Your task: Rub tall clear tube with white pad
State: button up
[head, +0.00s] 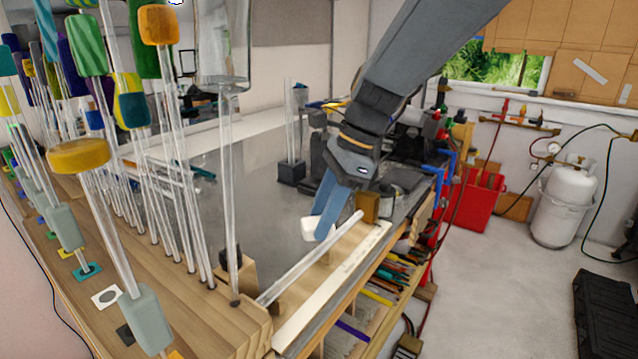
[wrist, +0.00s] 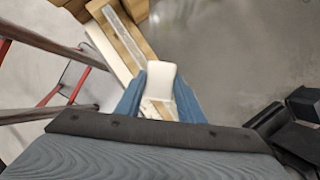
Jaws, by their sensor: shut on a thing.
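My gripper (head: 321,216) is shut on a white pad (head: 308,229), holding it above the grey bench top. In the wrist view, the pad (wrist: 161,78) sits between the two blue fingers of my gripper (wrist: 159,96). A tall clear tube (head: 289,128) stands upright in a dark square base (head: 292,172), behind and left of the pad and apart from it. Another clear rod (head: 229,190) with a wide clear top stands upright at the front left. A clear rod (head: 310,258) lies tilted along a wooden rest beside the pad. I cannot tell which of these the task means.
Several rods with coloured heads crowd a wooden rack (head: 165,290) at left. A white-topped strip (head: 335,280) runs along the bench's front edge. Clutter and a red cabinet (head: 472,200) lie behind my arm. The middle of the grey bench (head: 265,205) is clear.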

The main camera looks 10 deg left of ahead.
jog(key=shift+r+p, duration=2.55)
jog(key=shift+r, duration=0.15)
